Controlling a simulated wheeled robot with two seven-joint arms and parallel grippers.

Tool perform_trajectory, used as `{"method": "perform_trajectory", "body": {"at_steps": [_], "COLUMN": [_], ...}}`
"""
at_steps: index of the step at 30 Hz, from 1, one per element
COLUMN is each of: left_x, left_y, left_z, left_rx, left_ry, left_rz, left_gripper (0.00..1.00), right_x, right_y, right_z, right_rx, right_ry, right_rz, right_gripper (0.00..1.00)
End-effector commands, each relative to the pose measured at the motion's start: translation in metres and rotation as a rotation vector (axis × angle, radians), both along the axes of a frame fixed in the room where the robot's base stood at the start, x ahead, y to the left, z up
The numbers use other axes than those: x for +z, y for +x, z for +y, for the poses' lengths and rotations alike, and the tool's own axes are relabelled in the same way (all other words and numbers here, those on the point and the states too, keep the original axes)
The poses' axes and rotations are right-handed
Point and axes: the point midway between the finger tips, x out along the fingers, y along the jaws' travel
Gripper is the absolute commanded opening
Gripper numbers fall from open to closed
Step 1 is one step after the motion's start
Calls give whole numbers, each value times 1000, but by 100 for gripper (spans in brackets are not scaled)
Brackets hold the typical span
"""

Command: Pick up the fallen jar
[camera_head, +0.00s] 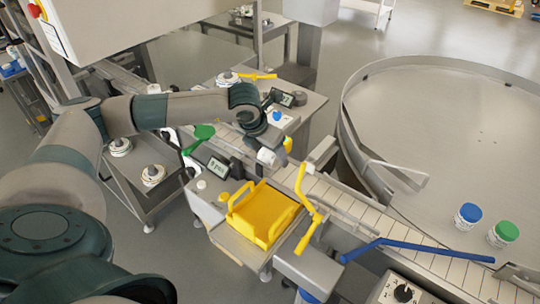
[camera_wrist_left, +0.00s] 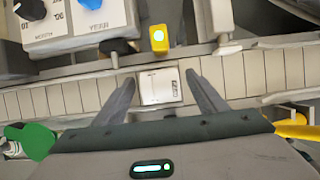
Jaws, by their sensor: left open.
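The fallen jar (camera_wrist_left: 159,87) is white with a small dark-printed label. In the left wrist view it lies on the conveyor belt between my two left fingers, with a gap on each side. In the head view the white jar (camera_head: 267,157) shows just below the gripper, partly hidden by it. My left gripper (camera_wrist_left: 160,79) is open and reaches down over the belt; in the head view it (camera_head: 270,143) is at the end of the arm from the left. My right gripper is not in view.
The slatted conveyor (camera_head: 365,213) runs diagonally, with yellow (camera_head: 309,210) and blue (camera_head: 415,248) guide arms. A yellow tray (camera_head: 245,226) stands in front. A yellow sensor (camera_wrist_left: 159,39) is close behind the jar. Blue-lidded (camera_head: 468,216) and green-lidded (camera_head: 503,233) jars stand on the round table.

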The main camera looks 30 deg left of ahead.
Motion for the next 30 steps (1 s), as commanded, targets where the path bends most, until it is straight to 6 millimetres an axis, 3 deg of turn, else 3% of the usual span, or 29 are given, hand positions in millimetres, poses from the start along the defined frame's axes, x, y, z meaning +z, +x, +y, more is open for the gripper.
{"method": "perform_trajectory", "body": {"at_steps": [11, 15, 17, 30], "left_x": [0, 0, 0, 9], "left_y": [0, 0, 0, 1], "left_z": [0, 0, 0, 0], "left_rx": [0, 0, 0, 0], "left_ry": [0, 1, 1, 1], "left_rz": [0, 0, 0, -4], "left_gripper": [63, 30, 19, 19], "right_x": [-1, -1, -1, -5], "right_y": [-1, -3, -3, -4], "right_z": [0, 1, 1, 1], "right_rx": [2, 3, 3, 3], "right_ry": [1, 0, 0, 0], "right_rz": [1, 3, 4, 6], "right_gripper": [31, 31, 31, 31]}}
